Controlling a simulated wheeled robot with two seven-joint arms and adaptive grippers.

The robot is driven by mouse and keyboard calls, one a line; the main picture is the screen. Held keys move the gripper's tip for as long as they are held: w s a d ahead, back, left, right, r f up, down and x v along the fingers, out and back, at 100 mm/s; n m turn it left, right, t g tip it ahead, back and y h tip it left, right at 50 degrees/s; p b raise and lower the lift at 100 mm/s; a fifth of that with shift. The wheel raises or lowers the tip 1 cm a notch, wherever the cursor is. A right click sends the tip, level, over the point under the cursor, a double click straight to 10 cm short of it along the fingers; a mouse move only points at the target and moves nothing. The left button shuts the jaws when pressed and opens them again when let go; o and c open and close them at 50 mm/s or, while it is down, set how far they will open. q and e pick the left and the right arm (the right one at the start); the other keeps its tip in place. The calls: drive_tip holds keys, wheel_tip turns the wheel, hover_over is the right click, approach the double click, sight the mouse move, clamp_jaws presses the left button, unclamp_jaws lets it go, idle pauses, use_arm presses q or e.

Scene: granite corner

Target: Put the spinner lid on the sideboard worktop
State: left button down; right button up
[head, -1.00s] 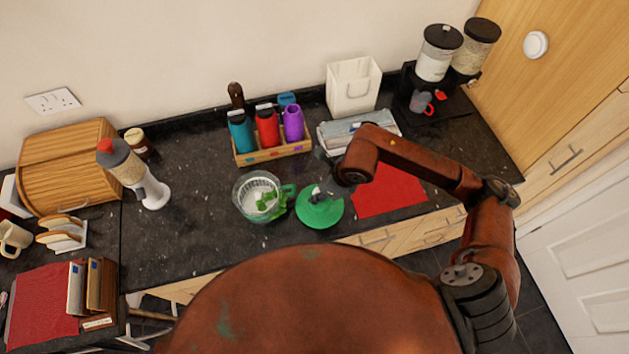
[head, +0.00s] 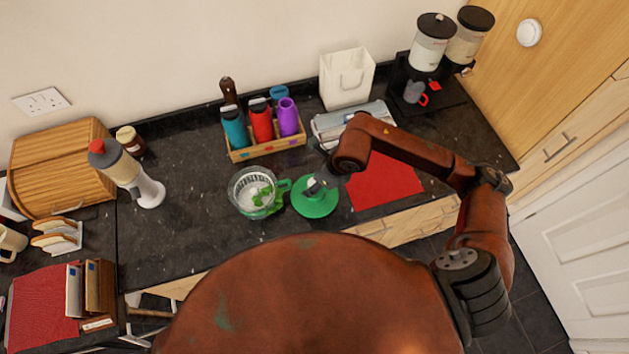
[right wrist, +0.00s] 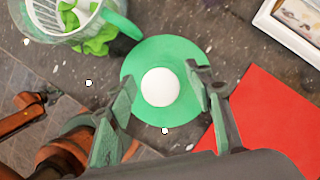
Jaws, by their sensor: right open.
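The spinner lid (head: 316,205) is a round green disc lying on the dark speckled worktop (head: 190,230), near its front edge. Its white knob (right wrist: 160,87) shows in the right wrist view, at the middle of the green lid (right wrist: 163,52). My right gripper (head: 317,187) is over the lid, and its own parts hide some of the lid in the head view. In the right wrist view my right gripper (right wrist: 163,88) is open, with one finger on each side of the knob and a gap to it. My left gripper is not in view.
A clear spinner bowl (head: 238,200) with green leaves and a green handle stands just left of the lid. A red cloth (head: 385,182) lies to the right. Bare worktop lies left of the bowl.

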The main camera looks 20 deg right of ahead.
drive_tip(key=shift+d+r, duration=0.1)
drive_tip(key=shift+r, duration=0.2)
drive_tip(key=b+v, duration=0.1)
drive_tip(key=v, duration=1)
drive_tip(key=shift+s+r, duration=0.2)
drive_tip(key=shift+r, duration=0.05)
